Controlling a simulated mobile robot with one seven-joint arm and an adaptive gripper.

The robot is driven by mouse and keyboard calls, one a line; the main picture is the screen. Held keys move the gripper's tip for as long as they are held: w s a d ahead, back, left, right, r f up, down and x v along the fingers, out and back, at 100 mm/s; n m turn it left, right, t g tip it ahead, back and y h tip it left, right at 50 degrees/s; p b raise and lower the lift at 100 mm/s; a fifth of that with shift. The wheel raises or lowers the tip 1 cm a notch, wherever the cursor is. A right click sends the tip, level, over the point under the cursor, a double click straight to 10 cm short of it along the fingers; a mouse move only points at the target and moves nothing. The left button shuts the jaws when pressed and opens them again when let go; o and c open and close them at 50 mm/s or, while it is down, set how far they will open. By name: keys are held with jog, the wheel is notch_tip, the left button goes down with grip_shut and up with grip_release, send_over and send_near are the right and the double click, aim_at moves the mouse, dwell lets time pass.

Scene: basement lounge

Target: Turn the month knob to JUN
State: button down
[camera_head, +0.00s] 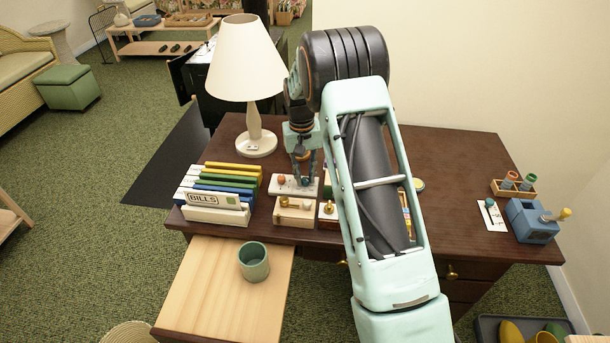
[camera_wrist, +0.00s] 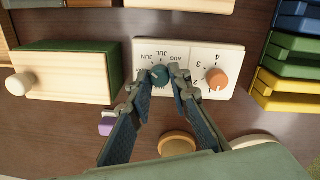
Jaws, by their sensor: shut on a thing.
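The month knob (camera_wrist: 160,73) is small and dark teal, on a white plate (camera_wrist: 198,57) lying on the dark desk. Labels reading JUN, JUL and AUG show upside down around it in the wrist view; the knob's pointer is hidden. My gripper (camera_wrist: 161,80) is shut on this knob, one fingertip on each side. An orange knob (camera_wrist: 216,78) with numerals including 3 and 4 sits to the right on the same plate. In the head view the plate (camera_head: 294,190) lies in front of the lamp, with my gripper (camera_head: 305,180) coming down on it from above.
A lamp (camera_head: 253,75) stands behind the plate. A BILLS file rack (camera_head: 220,212) is at its left, and a small wooden box (camera_head: 293,217) sits just in front. A green cup (camera_head: 254,262) stands on the pulled-out board (camera_head: 220,295).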

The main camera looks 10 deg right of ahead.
aim_at(303, 179)
jog(key=shift+m, duration=0.5)
jog(key=c, duration=1.8)
grip_release()
jog(key=shift+o, duration=0.2)
notch_tip(303, 179, up, 12)
jog(key=shift+a, duration=0.3)
